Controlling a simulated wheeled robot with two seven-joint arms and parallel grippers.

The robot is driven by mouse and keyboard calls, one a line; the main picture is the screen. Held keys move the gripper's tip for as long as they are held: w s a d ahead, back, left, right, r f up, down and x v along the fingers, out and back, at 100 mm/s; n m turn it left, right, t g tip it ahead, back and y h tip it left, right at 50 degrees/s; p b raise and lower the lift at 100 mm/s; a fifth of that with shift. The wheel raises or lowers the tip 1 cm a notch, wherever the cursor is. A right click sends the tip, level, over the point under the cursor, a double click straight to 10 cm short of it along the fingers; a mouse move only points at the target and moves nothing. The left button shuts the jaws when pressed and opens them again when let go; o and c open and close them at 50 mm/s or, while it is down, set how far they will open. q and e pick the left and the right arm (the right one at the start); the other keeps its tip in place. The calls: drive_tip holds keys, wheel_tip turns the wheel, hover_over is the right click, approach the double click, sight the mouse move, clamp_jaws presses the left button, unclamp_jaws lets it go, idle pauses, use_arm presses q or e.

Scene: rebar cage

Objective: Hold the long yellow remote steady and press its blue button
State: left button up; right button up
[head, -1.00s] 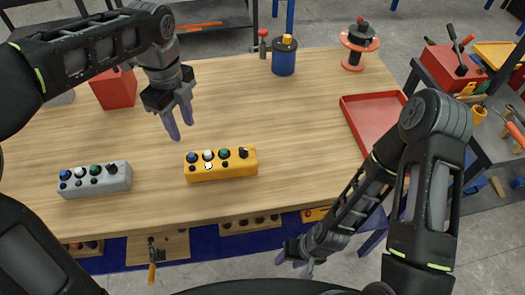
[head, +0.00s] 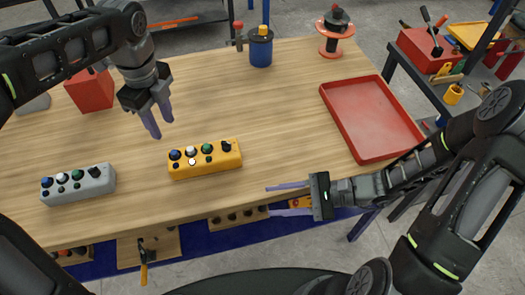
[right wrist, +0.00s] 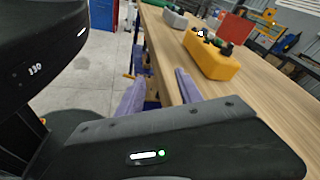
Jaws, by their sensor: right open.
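The long yellow remote (head: 205,161) lies on the wooden table, with its buttons facing up. Its blue button (head: 175,155) is at the left end, beside a white and a green one; a black knob is at the right end. The remote also shows in the right wrist view (right wrist: 212,58). My left gripper (head: 157,117) hangs above the table behind the remote's left end, fingers apart and empty. My right gripper (head: 288,199) is open at the table's front edge, right of the remote, its fingers pointing left. It also shows in the right wrist view (right wrist: 160,95). Neither touches the remote.
A grey remote (head: 78,185) lies to the left. A red block (head: 91,91) stands at the back left, a blue canister (head: 261,48) and a red spool (head: 335,32) at the back. A red tray (head: 370,117) is on the right. The table's middle is clear.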

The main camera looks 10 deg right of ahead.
sight(231, 146)
drive_tip(key=w+a+r+m+t, duration=0.1)
drive_tip(key=w+m, duration=0.2)
drive_tip(key=w+a+r+m+t+y, duration=0.1)
drive_tip(key=w+r+m+t, duration=0.1)
drive_tip(key=w, duration=0.2)
drive_tip(key=w+a+r+m+t, duration=0.1)
drive_tip(key=w+m, duration=0.2)
drive_tip(key=shift+w+a+r+m+t+y, duration=0.1)
drive_tip(key=shift+w+r+m+t+y, duration=0.2)
drive_tip(key=shift+w+t, duration=0.1)
drive_tip(key=shift+w+a+m, duration=0.1)
drive_tip(key=shift+w+m, duration=0.2)
drive_tip(key=shift+w, duration=0.05)
drive_tip(key=shift+x, duration=3.85)
drive_tip(key=shift+c, duration=0.5)
clamp_jaws()
